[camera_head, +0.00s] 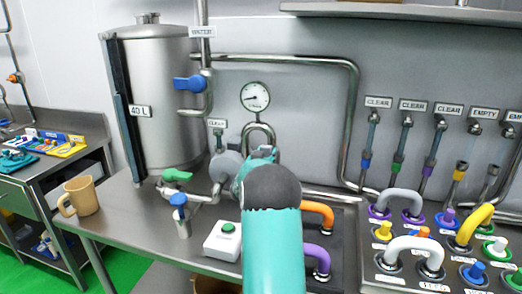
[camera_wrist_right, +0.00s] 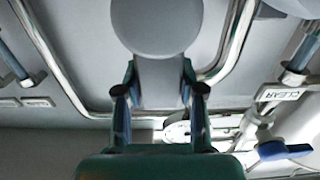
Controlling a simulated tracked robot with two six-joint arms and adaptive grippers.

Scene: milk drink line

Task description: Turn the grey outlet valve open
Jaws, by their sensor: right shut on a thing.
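The grey outlet valve shows in the wrist view as a round grey hub (camera_wrist_right: 160,28) with a flat grey handle that runs down between my fingers. In the head view its grey round part (camera_head: 224,166) sits on the pipework right of the steel tank. My right gripper (camera_wrist_right: 160,95) is shut on the grey handle, with one finger on each side. In the head view my right gripper (camera_head: 250,168) is mostly hidden behind my teal arm, which also hides part of the valve. My left gripper is not in view.
The steel tank (camera_head: 160,95) stands at the left with a green-handled valve (camera_head: 177,175) near its base. A blue-handled valve (camera_head: 180,202), a white box with a green button (camera_head: 224,238) and a tan mug (camera_head: 80,196) are nearby. Coloured hose fittings (camera_head: 460,228) crowd the right.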

